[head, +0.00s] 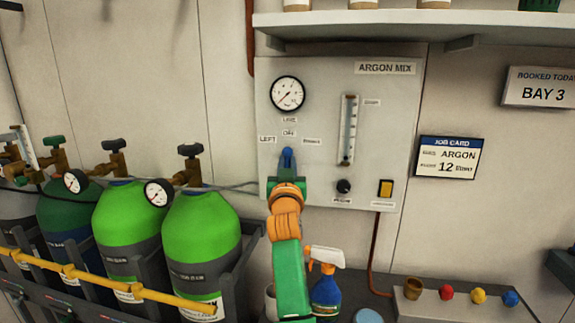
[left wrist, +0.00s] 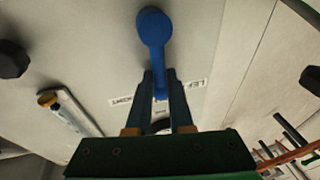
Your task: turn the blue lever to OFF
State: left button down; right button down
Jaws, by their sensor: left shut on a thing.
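The blue lever (head: 287,157) is on the grey argon mix panel (head: 388,120), below the round gauge. It points up toward a small middle label (head: 289,132), which is too small to read for sure. My left gripper (head: 287,174) reaches it from below and hides its lower part. In the left wrist view the lever's round end (left wrist: 152,26) is clear of the fingers. Its narrow shank runs between the two fingers of my left gripper (left wrist: 160,82), which are shut on it. My right gripper is not in view.
A pressure gauge (head: 288,93), a flow tube (head: 348,130), a black knob (head: 344,187) and a yellow switch (head: 385,188) are on the panel. Green cylinders (head: 200,240) stand at left behind a yellow bar (head: 110,285). A spray bottle (head: 326,285) stands below. A shelf (head: 400,24) juts out above.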

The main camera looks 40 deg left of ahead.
pick_arm(q)
jog(key=c, duration=0.8)
grip_release()
jog(key=shift+s+d+f+b, duration=0.15)
jog(key=shift+s+b, duration=0.05)
jog(key=shift+b, duration=0.1)
jog(key=b+v, duration=0.2)
jog(key=v, duration=0.4)
jog(key=shift+s+b, duration=0.2)
jog(key=shift+b, duration=0.1)
jog(key=shift+d, duration=0.1)
